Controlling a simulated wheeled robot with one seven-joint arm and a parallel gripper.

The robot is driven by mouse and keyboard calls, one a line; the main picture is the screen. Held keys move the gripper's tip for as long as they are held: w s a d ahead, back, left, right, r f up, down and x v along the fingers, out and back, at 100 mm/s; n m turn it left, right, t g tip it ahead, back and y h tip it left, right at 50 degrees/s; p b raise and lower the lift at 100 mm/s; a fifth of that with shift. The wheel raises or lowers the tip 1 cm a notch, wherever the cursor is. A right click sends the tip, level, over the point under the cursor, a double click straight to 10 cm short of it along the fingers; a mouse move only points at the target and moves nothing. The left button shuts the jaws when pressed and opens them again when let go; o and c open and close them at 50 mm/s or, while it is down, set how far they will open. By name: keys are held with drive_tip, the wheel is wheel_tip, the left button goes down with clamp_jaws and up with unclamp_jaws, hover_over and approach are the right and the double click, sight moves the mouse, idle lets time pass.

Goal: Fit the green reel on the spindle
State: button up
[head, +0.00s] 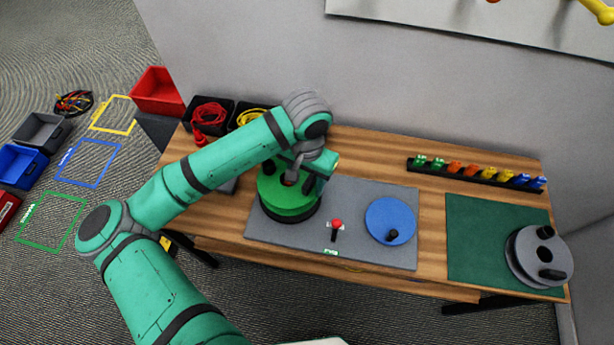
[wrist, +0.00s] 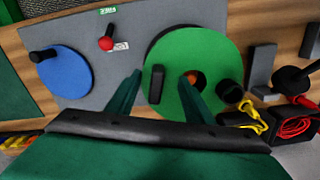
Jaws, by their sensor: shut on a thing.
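The green reel (head: 283,205) sits at the left of the grey work mat (head: 350,200), over a dark round base that shows below its rim. In the wrist view the green reel (wrist: 215,50) has a black upright handle and a centre hole. An orange-brown round tip (wrist: 193,76) shows in the hole; it may be the spindle's top, but its shaft is hidden. My gripper (head: 297,180) is over the reel and shut on it. In the wrist view my gripper's fingers (wrist: 160,76) stand either side of the handle; the exact contact is hidden.
A blue disc (head: 390,221) with a black handle and a red-knobbed lever (head: 336,226) are on the mat to the right. A grey reel (head: 527,262) lies on the green mat (head: 480,230). Black bins of cable stand behind left. A rack of coloured clips (head: 475,172) runs along the back.

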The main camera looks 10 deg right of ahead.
drive_tip(key=shift+a+f, duration=0.1)
drive_tip(key=shift+f, duration=1.45)
drive_tip(key=shift+f, duration=0.1)
drive_tip(key=o, duration=1.3)
drive_tip(key=shift+o, duration=1.4)
drive_tip(key=shift+a, duration=0.2)
drive_tip(key=shift+o, duration=0.5)
drive_tip(key=r, duration=1.1)
drive_tip(key=shift+s+d+r, duration=0.1)
drive_tip(key=shift+s+d, duration=0.05)
drive_tip(key=shift+d, duration=0.2)
